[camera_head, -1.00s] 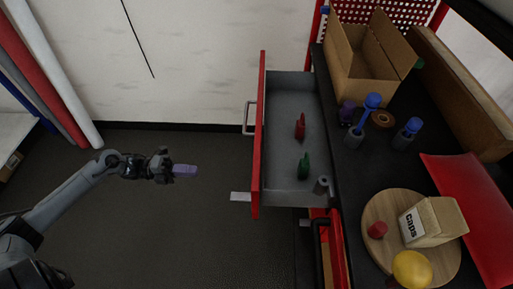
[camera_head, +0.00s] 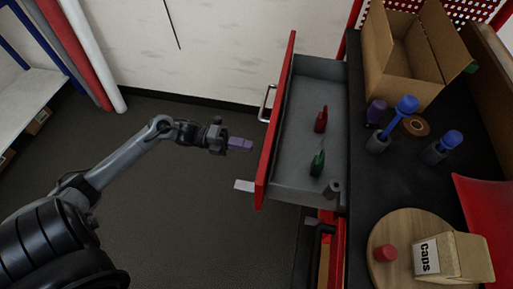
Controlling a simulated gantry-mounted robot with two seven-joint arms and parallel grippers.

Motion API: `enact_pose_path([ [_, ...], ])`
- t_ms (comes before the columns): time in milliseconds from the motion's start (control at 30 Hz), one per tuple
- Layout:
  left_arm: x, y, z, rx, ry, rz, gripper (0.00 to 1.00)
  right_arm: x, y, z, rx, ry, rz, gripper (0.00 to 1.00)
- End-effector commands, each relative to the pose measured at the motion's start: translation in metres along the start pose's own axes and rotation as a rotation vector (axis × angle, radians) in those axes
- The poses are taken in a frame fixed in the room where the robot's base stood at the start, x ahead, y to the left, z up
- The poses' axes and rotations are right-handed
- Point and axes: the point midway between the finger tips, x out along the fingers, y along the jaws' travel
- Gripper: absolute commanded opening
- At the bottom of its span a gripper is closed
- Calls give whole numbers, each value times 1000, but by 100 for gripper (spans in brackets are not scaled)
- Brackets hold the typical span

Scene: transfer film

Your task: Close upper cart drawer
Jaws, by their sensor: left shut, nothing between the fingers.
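The upper cart drawer (camera_head: 302,128) stands pulled out to the left of the cart, with a red front panel (camera_head: 274,125) and a metal handle (camera_head: 267,103) on its outer side. Inside lie a red bottle (camera_head: 320,120), a green bottle (camera_head: 317,163) and a small grey cylinder (camera_head: 332,189). My left gripper (camera_head: 240,144), with purple fingers, is shut and empty. In the picture it is just left of the drawer front and below the handle, with a small gap to the panel. My right gripper is not in view.
The black cart top (camera_head: 385,180) holds an open cardboard box (camera_head: 405,60), blue-topped tools, a tape roll (camera_head: 416,126) and a round wooden board (camera_head: 385,225) with a caps box (camera_head: 445,258). A lower red drawer (camera_head: 338,255) shows below. The floor left of the drawer is clear.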

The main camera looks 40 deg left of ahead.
Motion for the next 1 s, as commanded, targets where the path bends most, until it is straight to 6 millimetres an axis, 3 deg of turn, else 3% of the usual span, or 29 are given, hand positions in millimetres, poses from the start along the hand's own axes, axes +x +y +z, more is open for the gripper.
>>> enact_pose_path([
  [100, 18, 1, 0, 0, 0, -3, 0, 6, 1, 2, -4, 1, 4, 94],
  [300, 35, 1, 0, 0, 0, -1, 0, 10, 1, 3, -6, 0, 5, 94],
  [1000, 46, 0, 0, 0, 1, 0, 0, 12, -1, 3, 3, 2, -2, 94],
])
